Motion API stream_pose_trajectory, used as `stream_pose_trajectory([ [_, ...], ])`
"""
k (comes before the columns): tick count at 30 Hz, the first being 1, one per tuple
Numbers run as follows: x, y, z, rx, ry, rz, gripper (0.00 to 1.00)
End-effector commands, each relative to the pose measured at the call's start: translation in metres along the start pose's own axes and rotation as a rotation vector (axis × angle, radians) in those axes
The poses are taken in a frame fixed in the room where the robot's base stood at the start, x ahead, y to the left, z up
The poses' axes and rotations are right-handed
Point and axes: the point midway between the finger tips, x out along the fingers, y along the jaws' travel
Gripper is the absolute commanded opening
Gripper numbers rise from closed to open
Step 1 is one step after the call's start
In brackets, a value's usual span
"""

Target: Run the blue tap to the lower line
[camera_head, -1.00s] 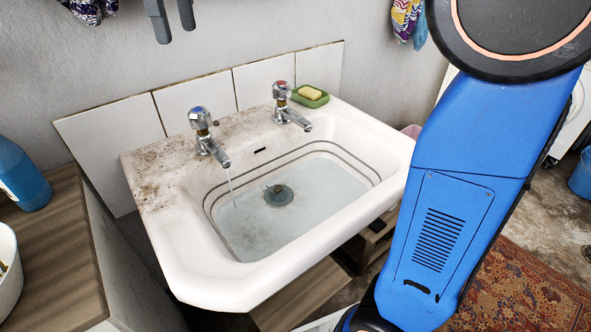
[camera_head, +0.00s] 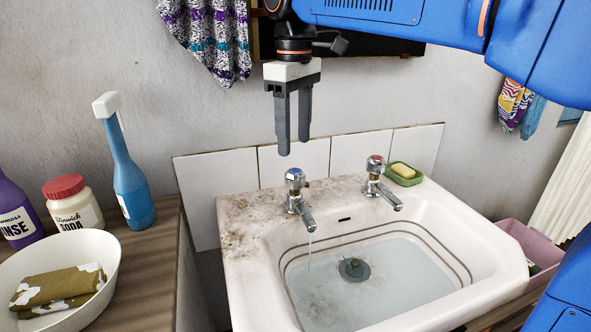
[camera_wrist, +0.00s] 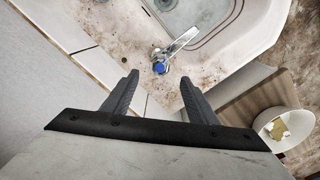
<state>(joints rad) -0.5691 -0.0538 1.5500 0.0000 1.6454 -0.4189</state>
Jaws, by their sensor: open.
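The blue tap (camera_head: 295,182) is at the left of the sink's back ledge, and a thin stream of water (camera_head: 309,248) falls from its spout. The white sink (camera_head: 502,262) has two dark lines around its basin wall. The water (camera_head: 385,275) covers the basin floor, with its edge close below the lower line (camera_head: 448,262); the exact gap is hard to tell. My gripper (camera_head: 294,149) is open and empty, pointing down above the blue tap. In the wrist view, the tap's blue cap (camera_wrist: 159,68) shows just beyond the gap between my fingertips (camera_wrist: 159,80).
The red tap (camera_head: 375,172) and a green soap dish (camera_head: 404,175) stand to the right on the ledge. A wooden counter (camera_head: 150,270) at left holds a white bowl (camera_head: 108,285), a blue bottle (camera_head: 133,190) and a soda jar (camera_head: 75,207). Tiles (camera_head: 230,170) line the wall behind.

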Motion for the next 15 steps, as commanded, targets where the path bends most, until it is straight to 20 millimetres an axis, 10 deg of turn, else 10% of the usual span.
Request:
stream_pose_trajectory([
  [15,0.076,0.000,0.000,0.000,-0.001,-0.001,0.53],
])
